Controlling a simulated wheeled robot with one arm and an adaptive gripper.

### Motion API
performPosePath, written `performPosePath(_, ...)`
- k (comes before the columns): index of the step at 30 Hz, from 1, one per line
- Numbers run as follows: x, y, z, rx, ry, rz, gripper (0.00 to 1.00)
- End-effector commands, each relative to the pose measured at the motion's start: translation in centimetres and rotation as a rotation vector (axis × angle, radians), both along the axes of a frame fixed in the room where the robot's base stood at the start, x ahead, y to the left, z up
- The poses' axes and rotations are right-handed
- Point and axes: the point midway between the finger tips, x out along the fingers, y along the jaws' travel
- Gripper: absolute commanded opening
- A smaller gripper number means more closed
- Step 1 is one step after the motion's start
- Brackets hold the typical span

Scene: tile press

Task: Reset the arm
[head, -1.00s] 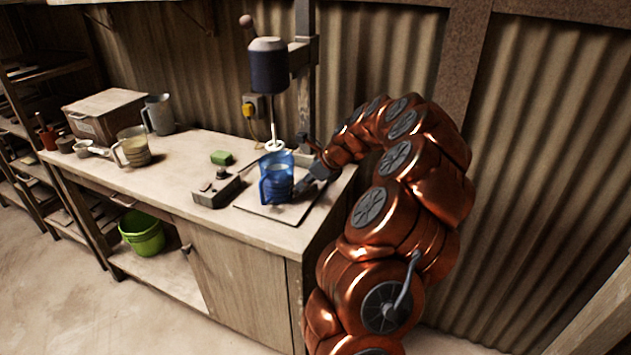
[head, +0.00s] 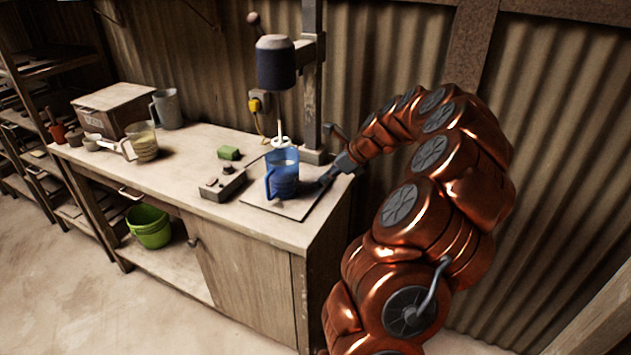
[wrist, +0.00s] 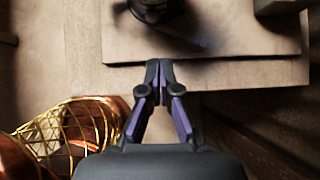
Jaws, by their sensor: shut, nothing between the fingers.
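My copper-coloured arm (head: 410,200) arches over the right end of the workbench in the head view. My gripper (head: 322,182) is low at the bench's right end, to the right of the blue jug (head: 284,180) and apart from it. In the wrist view my gripper (wrist: 158,66) has its fingertips together with nothing between them, at the near edge of the flat board (wrist: 230,45). The blue jug stands upright on that board under the press mixer (head: 276,62). In the wrist view a dark round thing shows at the top edge, only partly in frame.
A control box (head: 222,185) and a green block (head: 229,153) sit left of the jug. A glass jug (head: 145,146), a grey jug (head: 166,108) and a wooden box (head: 112,110) stand farther left. A corrugated wall (head: 390,60) closes off the back.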

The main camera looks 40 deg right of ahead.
Motion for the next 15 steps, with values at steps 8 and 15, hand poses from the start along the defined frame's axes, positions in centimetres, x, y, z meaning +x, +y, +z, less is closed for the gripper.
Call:
performPosePath(8,-2.5,-0.8,3.9,-0.003,-0.001,0.009,0.0)
performPosePath(15,-3.9,-1.4,5.7,-0.002,-0.001,0.007,0.0)
